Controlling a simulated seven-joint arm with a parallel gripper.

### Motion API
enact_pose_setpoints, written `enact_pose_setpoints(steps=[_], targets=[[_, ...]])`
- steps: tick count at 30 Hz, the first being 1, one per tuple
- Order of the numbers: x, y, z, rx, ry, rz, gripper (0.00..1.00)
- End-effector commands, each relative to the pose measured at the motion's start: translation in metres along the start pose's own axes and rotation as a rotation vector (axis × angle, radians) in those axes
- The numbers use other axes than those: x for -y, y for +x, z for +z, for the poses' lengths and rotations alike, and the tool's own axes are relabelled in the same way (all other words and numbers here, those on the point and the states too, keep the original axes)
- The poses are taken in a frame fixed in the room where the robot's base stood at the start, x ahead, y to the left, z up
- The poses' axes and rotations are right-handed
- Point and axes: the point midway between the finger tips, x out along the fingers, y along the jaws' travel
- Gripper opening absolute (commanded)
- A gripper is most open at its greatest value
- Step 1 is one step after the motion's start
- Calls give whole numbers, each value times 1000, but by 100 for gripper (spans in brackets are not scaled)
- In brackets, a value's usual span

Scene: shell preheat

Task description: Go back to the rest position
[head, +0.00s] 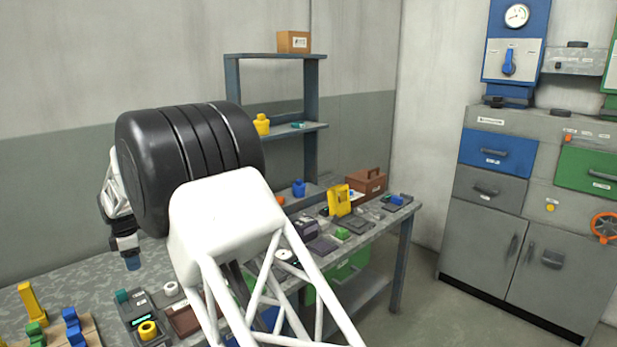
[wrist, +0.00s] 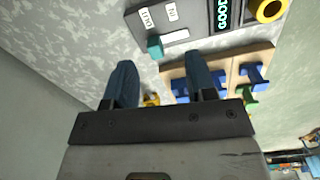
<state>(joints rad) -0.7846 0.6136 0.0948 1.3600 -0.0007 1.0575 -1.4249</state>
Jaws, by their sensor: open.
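My gripper (head: 132,262) hangs over the left part of the speckled workbench (head: 75,262) in the head view, with its blue-grey fingers pointing down. In the wrist view the two fingers of my gripper (wrist: 161,75) stand well apart, with nothing held between them. Beyond them lies a wooden board (wrist: 233,66) with several blue pieces and a green one (wrist: 249,95). A small yellow piece (wrist: 151,99) shows past the fingers, apart from them. My arm hides part of the bench in the head view.
A dark tester (head: 140,316) with a yellow ring stands near the board; its display (wrist: 222,12) reads "GOOD" in the wrist view. A shelf rack (head: 233,75) stands behind the bench. Several devices and a brown toolbox (head: 367,183) fill the right part. Grey cabinets (head: 480,240) stand far right.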

Motion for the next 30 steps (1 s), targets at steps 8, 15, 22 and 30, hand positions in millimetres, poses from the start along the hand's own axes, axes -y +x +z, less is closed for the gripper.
enact_pose_setpoints(steps=[8, 15, 22, 30], targets=[[45, -56, 78, -2, 197, 21, 51], [92, -96, 138, -4, 368, 38, 51], [143, -130, 189, -7, 532, 54, 51], [210, -164, 242, -11, 725, 73, 51]])
